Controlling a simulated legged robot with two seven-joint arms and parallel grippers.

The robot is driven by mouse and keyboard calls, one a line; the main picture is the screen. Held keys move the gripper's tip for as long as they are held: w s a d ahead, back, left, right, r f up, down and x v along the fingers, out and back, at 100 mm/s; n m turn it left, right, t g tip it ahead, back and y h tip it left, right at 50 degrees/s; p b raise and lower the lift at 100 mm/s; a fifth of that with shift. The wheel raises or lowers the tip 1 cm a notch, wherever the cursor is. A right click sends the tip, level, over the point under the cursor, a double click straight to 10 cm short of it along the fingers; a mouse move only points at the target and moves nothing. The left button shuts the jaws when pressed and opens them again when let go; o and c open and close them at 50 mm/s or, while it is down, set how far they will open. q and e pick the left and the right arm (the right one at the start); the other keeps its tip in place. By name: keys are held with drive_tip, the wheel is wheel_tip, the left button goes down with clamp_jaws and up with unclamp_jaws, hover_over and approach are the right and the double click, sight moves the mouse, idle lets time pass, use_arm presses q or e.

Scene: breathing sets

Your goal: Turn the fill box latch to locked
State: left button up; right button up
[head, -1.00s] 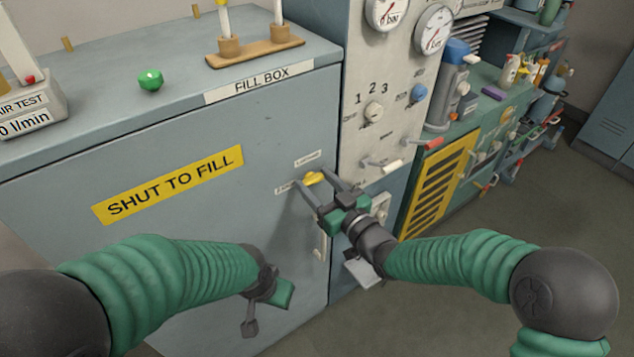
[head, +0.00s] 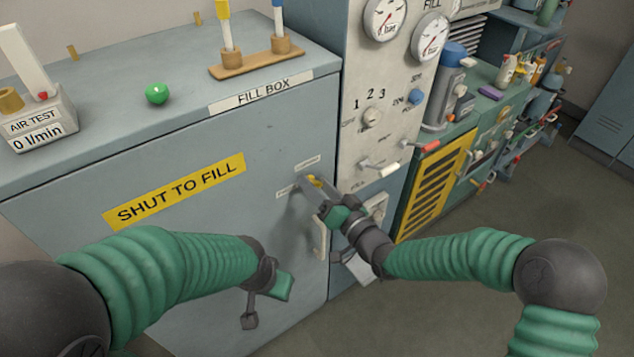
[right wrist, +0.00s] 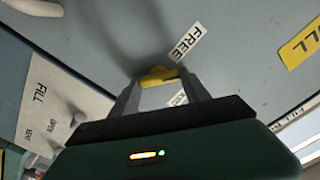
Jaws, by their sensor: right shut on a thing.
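The fill box (head: 240,150) is a grey cabinet with a yellow "SHUT TO FILL" label. Its small yellow latch (head: 316,181) is on the front face near the right edge, between two small white labels. The latch also shows in the right wrist view (right wrist: 158,76), between my fingertips, near a label reading "FREE"; the other label's text is partly hidden. My right gripper (head: 313,186) is at the latch with its fingers shut on it, and it covers part of it.
A white door handle (head: 320,240) is just below the latch. To the right is a panel (head: 375,140) with gauges, knobs and levers. On the box top are a green ball (head: 157,93), an air test meter (head: 38,120) and a wooden stand (head: 255,65).

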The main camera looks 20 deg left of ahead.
drive_tip(key=shift+w+d+m, duration=0.1)
drive_tip(key=shift+m, duration=0.6)
drive_tip(key=o, duration=1.4)
drive_tip(key=shift+w+f, duration=0.1)
